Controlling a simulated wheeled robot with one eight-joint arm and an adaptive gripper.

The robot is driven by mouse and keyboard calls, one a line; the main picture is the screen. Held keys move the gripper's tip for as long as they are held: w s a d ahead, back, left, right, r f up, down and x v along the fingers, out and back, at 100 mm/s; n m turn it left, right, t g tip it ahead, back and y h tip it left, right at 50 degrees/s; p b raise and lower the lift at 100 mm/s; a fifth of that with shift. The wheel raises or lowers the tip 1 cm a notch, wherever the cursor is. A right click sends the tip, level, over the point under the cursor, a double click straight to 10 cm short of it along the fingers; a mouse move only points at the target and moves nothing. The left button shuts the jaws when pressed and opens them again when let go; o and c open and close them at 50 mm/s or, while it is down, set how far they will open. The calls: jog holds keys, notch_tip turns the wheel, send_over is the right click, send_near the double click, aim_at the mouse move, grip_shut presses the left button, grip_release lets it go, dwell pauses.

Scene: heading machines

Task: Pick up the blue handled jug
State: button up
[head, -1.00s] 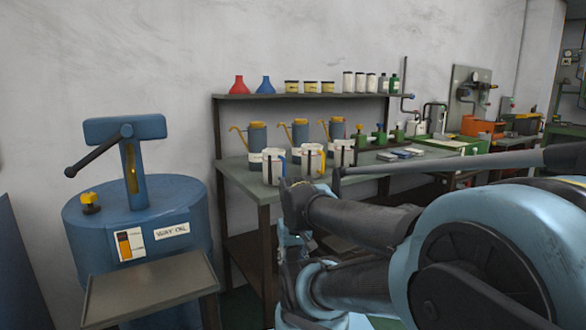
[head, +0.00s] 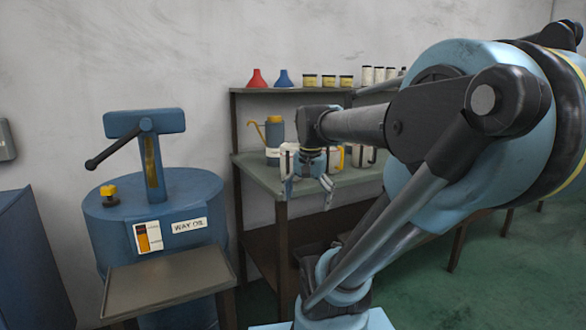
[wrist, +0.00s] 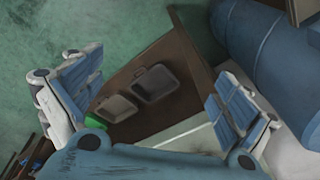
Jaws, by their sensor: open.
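A white jug (head: 290,152) stands on the green workbench (head: 258,172) in the head view, mostly hidden behind my gripper. Its handle cannot be made out now; a blue handle showed on the jug at this end of the row earlier. A jug with an orange handle (head: 337,158) is just right of my gripper, partly covered, and another white jug (head: 363,156) is beyond it. My gripper (head: 308,192) is open and empty, pointing down near the bench's front edge. In the wrist view its fingers (wrist: 158,88) are wide apart, with no jug between them.
A blue oil drum (head: 205,212) with a pump handle and a tray (head: 165,283) stands left of the bench. The shelf (head: 300,90) above holds funnels and tins.

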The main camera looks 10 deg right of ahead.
jog(key=w+r+m, duration=0.8)
jog(key=w+r, duration=0.5)
jog(key=m+g, duration=0.2)
jog(key=m, duration=0.7)
send_near(293, 147)
jog(key=s+r, duration=0.2)
jog(key=s, duration=0.3)
jog(key=f, duration=1.1)
jog(key=shift+w+a, duration=0.2)
jog(key=shift+a, duration=0.1)
jog(key=shift+d+f, duration=0.15)
jog(key=shift+f, duration=2.45)
jog(key=c, duration=1.1)
